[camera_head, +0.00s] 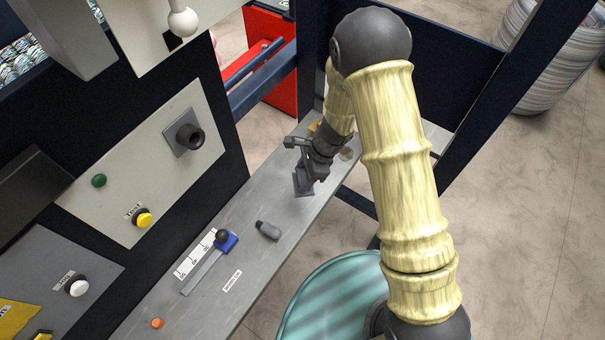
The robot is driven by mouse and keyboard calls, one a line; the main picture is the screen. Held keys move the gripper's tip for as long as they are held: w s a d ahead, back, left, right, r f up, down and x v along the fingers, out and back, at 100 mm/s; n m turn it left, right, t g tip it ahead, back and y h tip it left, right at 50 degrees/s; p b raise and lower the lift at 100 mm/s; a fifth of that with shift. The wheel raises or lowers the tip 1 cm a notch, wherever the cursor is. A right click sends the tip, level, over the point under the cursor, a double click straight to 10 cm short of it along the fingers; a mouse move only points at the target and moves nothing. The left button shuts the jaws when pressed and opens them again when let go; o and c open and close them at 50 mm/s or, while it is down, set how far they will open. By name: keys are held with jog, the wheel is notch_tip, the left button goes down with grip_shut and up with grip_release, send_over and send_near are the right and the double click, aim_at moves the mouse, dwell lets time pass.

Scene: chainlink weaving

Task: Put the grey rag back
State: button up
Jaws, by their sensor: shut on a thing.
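My gripper (305,174) is over the far half of the narrow grey bench, pointing down. It is shut on a small grey piece (303,187), which looks like the grey rag. The piece is small and partly merges with the dark fingers, so its outline is unclear. I cannot tell whether its lower edge touches the bench top.
The grey bench (190,310) carries a blue slider with a scale (226,241), a small grey cylinder (268,230) and an orange button (158,323). A control panel (140,190) stands left. Dark posts frame the bench's far end.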

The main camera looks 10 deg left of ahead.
jog(key=shift+s+a+f+b, duration=0.1)
jog(key=shift+s+f+b, duration=0.05)
jog(key=shift+f+b, duration=0.4)
notch_tip(320, 180, down, 8)
jog(key=b, duration=0.6)
jog(key=shift+r, duration=0.2)
jog(key=shift+f+b, duration=0.3)
jog(key=shift+f, duration=0.05)
jog(key=o, duration=1.1)
jog(key=b+v, duration=0.1)
jog(key=v, duration=1.6)
jog(key=shift+r, duration=0.15)
